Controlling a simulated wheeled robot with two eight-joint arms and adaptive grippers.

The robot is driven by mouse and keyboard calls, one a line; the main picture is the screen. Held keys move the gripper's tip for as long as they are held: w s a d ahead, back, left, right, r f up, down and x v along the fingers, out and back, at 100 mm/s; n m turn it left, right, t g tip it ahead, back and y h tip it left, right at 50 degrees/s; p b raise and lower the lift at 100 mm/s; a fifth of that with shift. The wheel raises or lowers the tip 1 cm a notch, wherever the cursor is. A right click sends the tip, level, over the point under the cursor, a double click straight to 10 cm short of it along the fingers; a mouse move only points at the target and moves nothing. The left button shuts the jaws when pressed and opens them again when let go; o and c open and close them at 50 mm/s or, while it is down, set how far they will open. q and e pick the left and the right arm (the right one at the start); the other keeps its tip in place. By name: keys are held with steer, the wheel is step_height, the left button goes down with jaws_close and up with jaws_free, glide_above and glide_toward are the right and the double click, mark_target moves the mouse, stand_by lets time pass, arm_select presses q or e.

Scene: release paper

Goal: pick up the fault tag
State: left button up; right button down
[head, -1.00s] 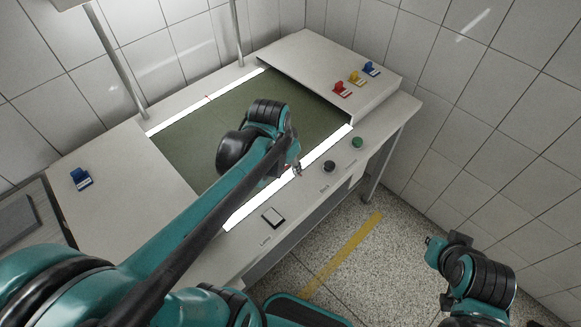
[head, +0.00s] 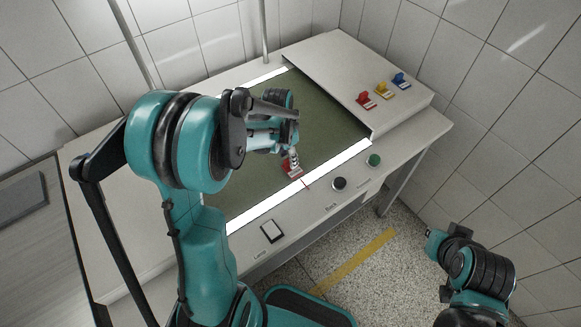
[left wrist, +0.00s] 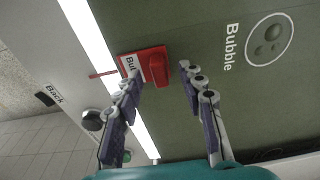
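A red fault tag (head: 291,169) with a white label lies at the near edge of the green sheet (head: 325,125), by the bright strip. In the left wrist view the tag (left wrist: 155,68) shows its red grip and a label, partly hidden by one finger. My left gripper (left wrist: 160,75) is open, its fingers apart with the tag near the fingertip on the left. In the head view the left gripper (head: 293,155) is just above the tag. My right gripper (head: 433,236) is off to the right, away from the table; its fingers are too small to read.
Red (head: 366,100), yellow (head: 383,90) and blue (head: 400,80) tags stand on the raised right panel (head: 345,65). A "Bubble" print (left wrist: 268,40) marks the sheet.

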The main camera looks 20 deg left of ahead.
arm_select(q)
steer(key=shift+f, duration=0.7)
jaws_close()
steer(key=shift+r, duration=0.1)
